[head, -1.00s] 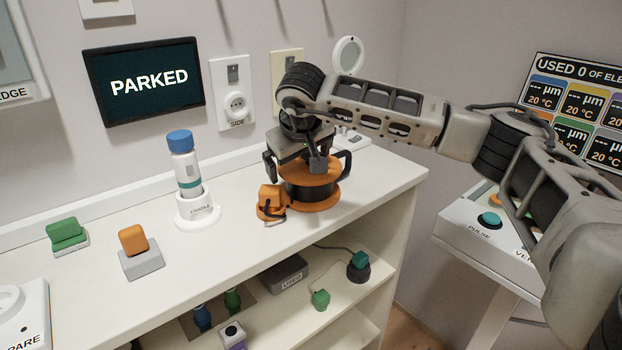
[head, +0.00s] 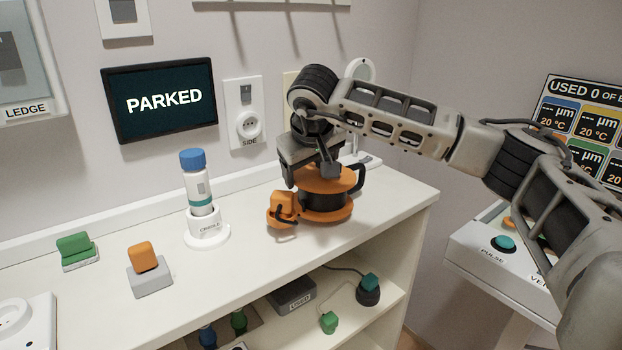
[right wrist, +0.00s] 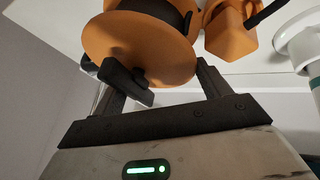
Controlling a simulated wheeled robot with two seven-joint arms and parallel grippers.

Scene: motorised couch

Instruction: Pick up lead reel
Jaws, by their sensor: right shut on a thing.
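The lead reel (head: 326,214) has orange flanges, a black middle and a black handle at its right. It shows at the centre of the head view, near the right end of the white counter. An orange plug (head: 284,207) sits at its left side, with a shadow on the counter below. My right gripper (head: 312,172) comes from above and is shut on the reel, which appears slightly clear of the counter. In the right wrist view the orange flange (right wrist: 130,48) lies between my fingers, and the plug (right wrist: 231,32) is beside it. My left gripper is not in view.
A blue-capped bottle stands in a white cradle (head: 207,236) left of the reel. An orange block (head: 143,257) on a grey base and a green block (head: 74,246) are farther left. A lower shelf holds a grey box (head: 292,296) and several small items. The screen (head: 160,99) reads PARKED.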

